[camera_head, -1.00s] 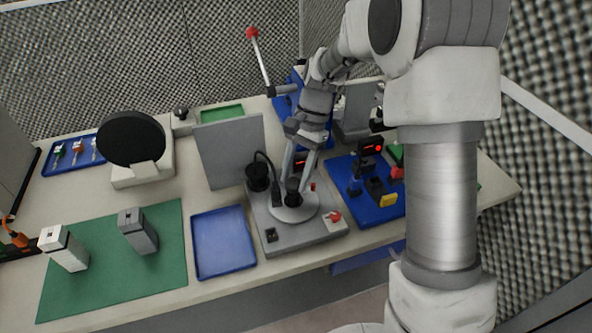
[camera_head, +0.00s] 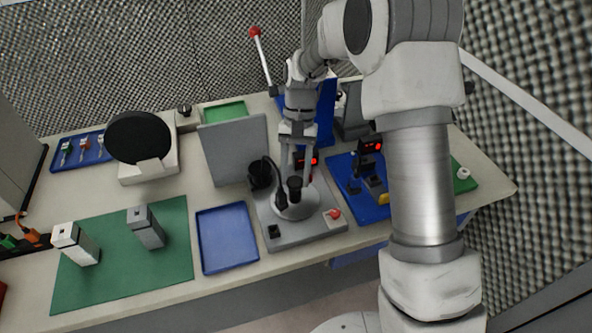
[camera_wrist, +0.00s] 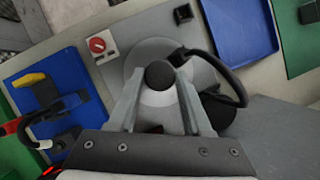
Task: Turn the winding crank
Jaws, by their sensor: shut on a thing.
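The winding crank shows as a pale grey disc (camera_head: 304,207) with an upright black knob (camera_head: 295,184), on a grey base unit (camera_head: 313,233) near the table's front edge. In the wrist view the knob's round black top (camera_wrist: 159,74) lies between my two fingers, over the disc (camera_wrist: 150,52). My gripper (camera_head: 298,176) reaches down from above and is shut on the black knob; its fingers also show in the wrist view (camera_wrist: 160,82). A black curved cable (camera_wrist: 236,82) runs beside the disc. The lower knob and exact finger contact are partly hidden.
A red button (camera_head: 334,213) and a black switch (camera_head: 273,231) sit on the base unit. A grey upright panel (camera_head: 235,150) stands behind left, an empty blue tray (camera_head: 227,238) to the left. A blue board with devices (camera_head: 345,190) is close on the right.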

